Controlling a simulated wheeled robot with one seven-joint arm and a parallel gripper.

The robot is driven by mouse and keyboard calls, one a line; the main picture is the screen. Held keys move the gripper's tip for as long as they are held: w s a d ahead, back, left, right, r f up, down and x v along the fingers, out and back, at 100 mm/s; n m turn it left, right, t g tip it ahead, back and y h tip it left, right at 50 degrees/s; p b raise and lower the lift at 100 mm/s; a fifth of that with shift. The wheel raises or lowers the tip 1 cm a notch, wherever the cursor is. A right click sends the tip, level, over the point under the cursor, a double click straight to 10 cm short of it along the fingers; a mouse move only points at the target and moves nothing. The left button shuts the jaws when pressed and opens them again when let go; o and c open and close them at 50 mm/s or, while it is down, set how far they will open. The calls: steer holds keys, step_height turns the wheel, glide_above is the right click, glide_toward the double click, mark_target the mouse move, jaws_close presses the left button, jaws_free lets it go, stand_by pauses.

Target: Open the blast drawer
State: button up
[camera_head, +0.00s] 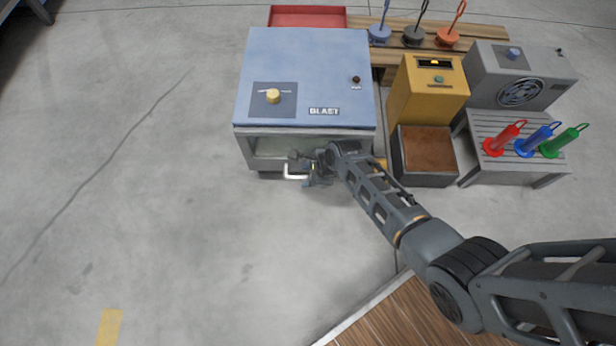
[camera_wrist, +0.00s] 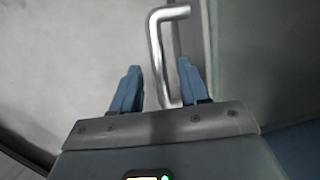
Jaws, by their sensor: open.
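The blast cabinet (camera_head: 310,75) is a blue box with a yellow knob and a BLAST label on its sloped top. Its drawer front (camera_head: 280,147) is a pale panel below the blue edge, and my arm hides its right part. A silver bar handle (camera_head: 292,176) sticks out at the front; it also shows in the wrist view (camera_wrist: 157,50). My gripper (camera_head: 312,172) is at the handle, with its two blue fingers (camera_wrist: 158,78) apart.
A yellow box (camera_head: 428,88) and a brown-topped dark box (camera_head: 426,150) stand right of the cabinet. A grey bench (camera_head: 480,165) holds red, blue and green handled tools. A grey fan unit (camera_head: 520,75) stands behind. The floor in front and left is clear.

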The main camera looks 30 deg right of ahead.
steer(key=shift+w+a+f, duration=0.1)
steer(key=shift+f, duration=0.25)
steer(key=shift+c, duration=0.2)
jaws_close()
